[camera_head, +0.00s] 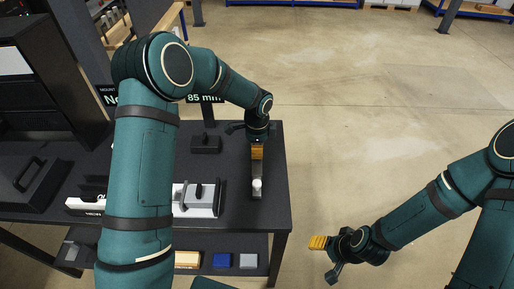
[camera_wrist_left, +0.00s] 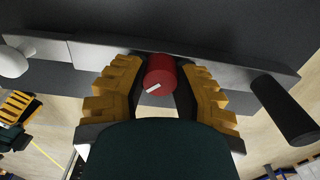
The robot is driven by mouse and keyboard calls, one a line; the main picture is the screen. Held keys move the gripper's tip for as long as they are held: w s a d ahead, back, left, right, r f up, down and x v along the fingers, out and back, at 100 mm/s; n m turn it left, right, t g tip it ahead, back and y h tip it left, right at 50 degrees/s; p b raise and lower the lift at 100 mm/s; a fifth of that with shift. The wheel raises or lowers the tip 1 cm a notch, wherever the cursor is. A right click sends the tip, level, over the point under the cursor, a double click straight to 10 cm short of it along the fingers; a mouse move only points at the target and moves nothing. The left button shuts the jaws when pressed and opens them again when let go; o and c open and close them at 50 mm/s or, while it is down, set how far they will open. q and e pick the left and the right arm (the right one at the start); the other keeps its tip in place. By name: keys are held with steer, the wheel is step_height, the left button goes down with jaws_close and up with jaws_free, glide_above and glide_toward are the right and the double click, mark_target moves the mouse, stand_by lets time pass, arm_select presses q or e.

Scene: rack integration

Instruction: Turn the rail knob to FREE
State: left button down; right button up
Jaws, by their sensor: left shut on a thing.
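The rail knob (camera_wrist_left: 160,76) is a red cylinder with a short white mark on its face, which lies tilted in the left wrist view. It is mounted on a grey rail (camera_wrist_left: 225,67) that crosses that view. My left gripper (camera_wrist_left: 160,85) has its yellow ridged fingers on both sides of the knob, shut on it. In the head view, my left gripper (camera_head: 257,152) is over the rail (camera_head: 257,172) near the table's right end and hides the knob. My right gripper (camera_head: 326,258) is open and empty, off the table at the lower right.
A white round end (camera_wrist_left: 12,62) and a black cylindrical handle (camera_wrist_left: 283,110) stand on the rail. The dark table (camera_head: 273,200) also holds a silver block with a black knob (camera_head: 200,200) and a black stand (camera_head: 206,143). Blue (camera_head: 221,260) and grey boxes (camera_head: 248,261) sit below.

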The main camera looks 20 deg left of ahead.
arm_select(q)
steer(key=shift+f, duration=0.1)
stand_by(0.4)
steer(key=c, duration=0.6)
jaws_free()
step_height(320, 180, up, 12)
stand_by(0.3)
